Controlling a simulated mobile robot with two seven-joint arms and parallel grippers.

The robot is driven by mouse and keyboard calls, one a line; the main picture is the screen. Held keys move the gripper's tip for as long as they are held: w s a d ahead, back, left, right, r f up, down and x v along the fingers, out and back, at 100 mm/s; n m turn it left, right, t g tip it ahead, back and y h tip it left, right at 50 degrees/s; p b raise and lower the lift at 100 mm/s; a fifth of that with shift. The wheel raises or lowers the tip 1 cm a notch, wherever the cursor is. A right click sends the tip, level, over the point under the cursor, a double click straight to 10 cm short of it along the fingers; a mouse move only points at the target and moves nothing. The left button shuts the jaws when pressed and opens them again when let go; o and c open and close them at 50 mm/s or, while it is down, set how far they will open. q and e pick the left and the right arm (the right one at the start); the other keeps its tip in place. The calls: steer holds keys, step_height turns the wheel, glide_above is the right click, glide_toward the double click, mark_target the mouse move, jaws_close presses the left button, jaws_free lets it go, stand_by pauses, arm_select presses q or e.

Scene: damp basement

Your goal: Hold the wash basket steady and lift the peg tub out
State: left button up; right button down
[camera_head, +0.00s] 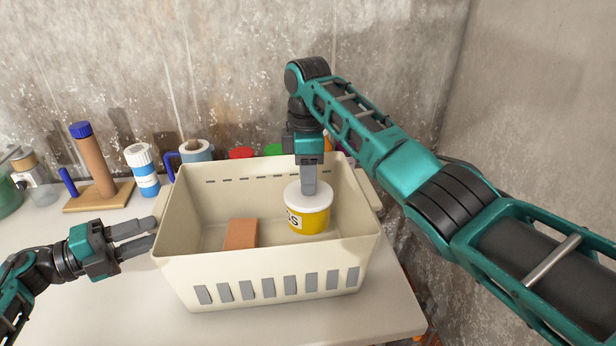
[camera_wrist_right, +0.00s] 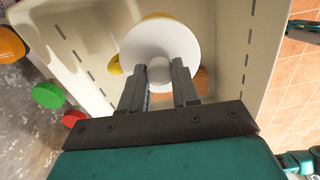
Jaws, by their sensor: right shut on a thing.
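The cream wash basket (camera_head: 270,268) stands on the white worktop. The peg tub (camera_head: 310,217) is yellow with a white lid and is inside the basket's right half. I cannot tell whether its base touches the basket floor. My right gripper (camera_head: 309,190) points down and is shut on the knob of the tub's lid (camera_wrist_right: 190,45); in the right wrist view the fingers (camera_wrist_right: 158,78) flank the knob. My left gripper (camera_head: 154,233) is open at the basket's left side, its fingers apart and tips close to the basket wall near the rim.
A brown block (camera_head: 240,234) lies in the basket left of the tub. Behind stand a wooden stand with a blue-topped post (camera_head: 97,165), a white-and-blue bottle (camera_head: 143,170), a mug (camera_head: 196,151) and coloured lids (camera_head: 242,153). A concrete wall (camera_head: 545,100) closes the right side.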

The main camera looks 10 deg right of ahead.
arm_select(q)
steer(key=o, duration=0.3)
steer(key=shift+r, duration=0.1)
